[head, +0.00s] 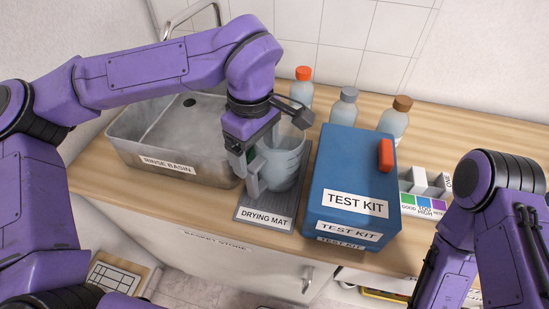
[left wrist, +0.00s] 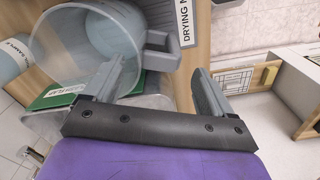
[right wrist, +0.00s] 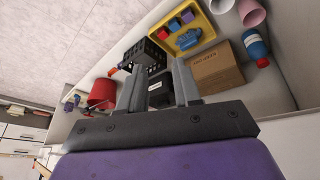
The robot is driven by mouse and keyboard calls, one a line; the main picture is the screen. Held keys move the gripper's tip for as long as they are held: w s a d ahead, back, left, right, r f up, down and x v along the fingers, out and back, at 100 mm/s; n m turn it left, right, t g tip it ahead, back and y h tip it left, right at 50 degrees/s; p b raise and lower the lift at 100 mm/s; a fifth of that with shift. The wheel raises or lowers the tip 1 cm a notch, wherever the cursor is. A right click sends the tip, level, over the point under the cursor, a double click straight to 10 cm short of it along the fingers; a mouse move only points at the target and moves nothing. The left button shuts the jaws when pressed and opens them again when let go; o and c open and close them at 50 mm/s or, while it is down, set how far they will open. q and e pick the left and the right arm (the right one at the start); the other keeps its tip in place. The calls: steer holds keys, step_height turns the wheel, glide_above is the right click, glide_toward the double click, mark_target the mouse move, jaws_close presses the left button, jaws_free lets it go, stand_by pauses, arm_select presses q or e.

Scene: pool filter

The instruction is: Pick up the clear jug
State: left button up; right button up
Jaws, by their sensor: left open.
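The clear jug (head: 287,165) stands on the grey drying mat (head: 262,215), between the rinse basin and the blue test kit. In the left wrist view the jug (left wrist: 85,45) shows its round rim and its grey handle (left wrist: 160,48). My left gripper (head: 257,172) is open and empty, pointing down at the near left side of the jug. In the left wrist view its fingers (left wrist: 155,85) stand apart, with the handle beyond the gap. Contact cannot be made out. My right gripper (right wrist: 158,85) is apart-fingered and empty, away from the jug.
The metal rinse basin (head: 130,150) is left of the mat. The blue test kit (head: 352,175), with a red top piece, stands close on the right. Several capped bottles (head: 345,105) stand behind. The right wrist view shows a brown box (right wrist: 217,68) and a yellow tray (right wrist: 205,40).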

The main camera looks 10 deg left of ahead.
mark_target(255, 163)
arm_select(q)
step_height(255, 163, down, 7)
steer(key=shift+s+a+r+p, duration=0.1)
steer(key=shift+a+p, duration=0.05)
steer(key=shift+p, duration=0.25)
steer(key=c, duration=1.1)
